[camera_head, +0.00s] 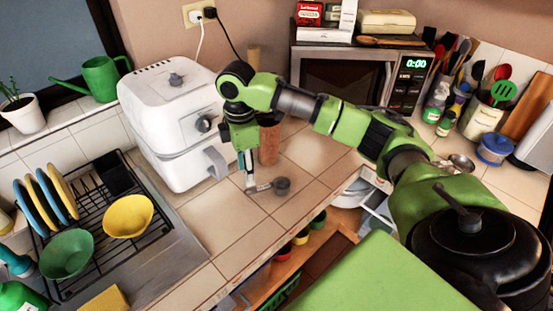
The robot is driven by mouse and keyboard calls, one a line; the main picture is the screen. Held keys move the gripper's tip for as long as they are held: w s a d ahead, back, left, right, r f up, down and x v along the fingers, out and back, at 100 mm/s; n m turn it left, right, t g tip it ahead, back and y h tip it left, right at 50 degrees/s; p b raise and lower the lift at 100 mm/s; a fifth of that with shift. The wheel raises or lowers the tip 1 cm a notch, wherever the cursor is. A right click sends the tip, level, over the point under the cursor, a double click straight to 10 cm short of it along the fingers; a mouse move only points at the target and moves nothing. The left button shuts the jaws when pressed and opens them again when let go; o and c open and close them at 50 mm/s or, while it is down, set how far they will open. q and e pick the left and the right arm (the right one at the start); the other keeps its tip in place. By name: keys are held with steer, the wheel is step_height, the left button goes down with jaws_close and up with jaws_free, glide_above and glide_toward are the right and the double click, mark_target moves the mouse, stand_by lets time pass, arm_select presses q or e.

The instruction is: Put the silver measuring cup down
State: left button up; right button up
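A small silver-grey measuring cup (282,186) shows in the head view over the tiled counter, in front of the white air fryer. Its short handle points left to my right gripper (249,184). My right gripper points down, and its fingertips appear shut on the handle end. The cup is at or just above the counter tiles; I cannot tell if it touches them. My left gripper is not in view.
The white air fryer (172,120) stands close left of my gripper, and a brown cylinder (268,143) stands behind it. A dish rack (95,225) is at left. A small metal cup (461,162) lies at right. Counter tiles (225,218) in front are clear, above an open shelf.

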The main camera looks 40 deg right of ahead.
glide_above(249, 201)
steer(key=f, duration=0.4)
steer(key=shift+d, duration=0.2)
steer(key=shift+w+f+p, duration=0.15)
steer(key=shift+f+p, duration=0.15)
steer(key=shift+f, duration=0.05)
steer(key=f+p, duration=0.1)
steer(key=f, duration=0.1)
steer(key=f+p, duration=0.1)
steer(key=f, duration=0.1)
steer(key=shift+s+a+f, duration=0.2)
steer(key=shift+f, duration=0.4)
jaws_close()
